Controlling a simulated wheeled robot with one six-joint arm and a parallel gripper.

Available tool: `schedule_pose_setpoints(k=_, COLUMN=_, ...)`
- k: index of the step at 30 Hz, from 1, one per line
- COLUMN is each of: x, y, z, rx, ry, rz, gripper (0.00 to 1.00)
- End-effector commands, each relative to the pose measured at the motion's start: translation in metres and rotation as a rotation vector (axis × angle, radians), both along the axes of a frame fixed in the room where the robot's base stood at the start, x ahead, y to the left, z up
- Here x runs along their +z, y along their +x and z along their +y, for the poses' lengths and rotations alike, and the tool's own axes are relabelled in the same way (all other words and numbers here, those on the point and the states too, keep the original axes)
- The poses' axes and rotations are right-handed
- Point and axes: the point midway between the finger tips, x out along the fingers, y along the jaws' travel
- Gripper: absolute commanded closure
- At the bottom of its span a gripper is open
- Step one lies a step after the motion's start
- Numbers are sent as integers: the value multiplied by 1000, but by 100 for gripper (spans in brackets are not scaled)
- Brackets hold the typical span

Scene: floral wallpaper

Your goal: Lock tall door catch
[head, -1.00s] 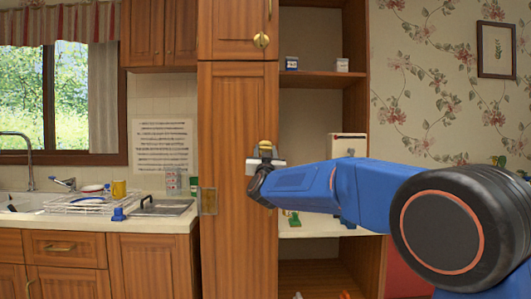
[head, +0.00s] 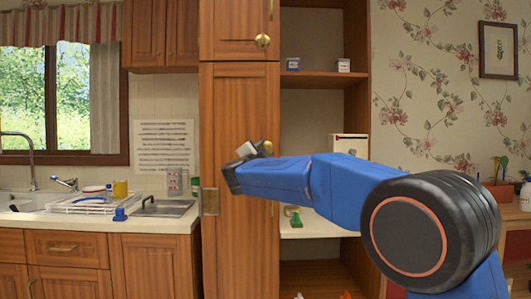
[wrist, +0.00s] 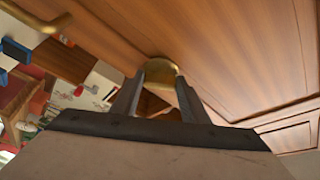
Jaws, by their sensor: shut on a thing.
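The tall wooden door (head: 235,120) stands in the middle of the head view and looks flush with the cabinet front. Its round brass catch (head: 267,146) sits near the door's upper right edge, partly hidden by my gripper (head: 255,150). In the wrist view the brass catch (wrist: 161,68) is between the two fingertips of my gripper (wrist: 157,82). The fingers are shut on it. My wrist is tilted, with its body to the left of the catch in the head view. The catch's exact angle is hard to tell.
A similar brass catch (head: 262,41) is on the upper door. Open shelves (head: 325,80) are right of the tall door, with small boxes on them. A counter with a dish rack (head: 95,204) is at the left. A brass handle (wrist: 40,22) shows in the wrist view.

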Motion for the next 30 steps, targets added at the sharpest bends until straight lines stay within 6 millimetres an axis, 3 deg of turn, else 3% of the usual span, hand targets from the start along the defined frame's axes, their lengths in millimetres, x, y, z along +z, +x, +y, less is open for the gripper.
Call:
schedule_pose_setpoints(k=15, x=4, y=0, z=1, rx=0, ry=466, rz=-18, gripper=82)
schedule_pose_setpoints(k=30, x=5, y=0, z=1, rx=-2, ry=694, rz=-25, gripper=81)
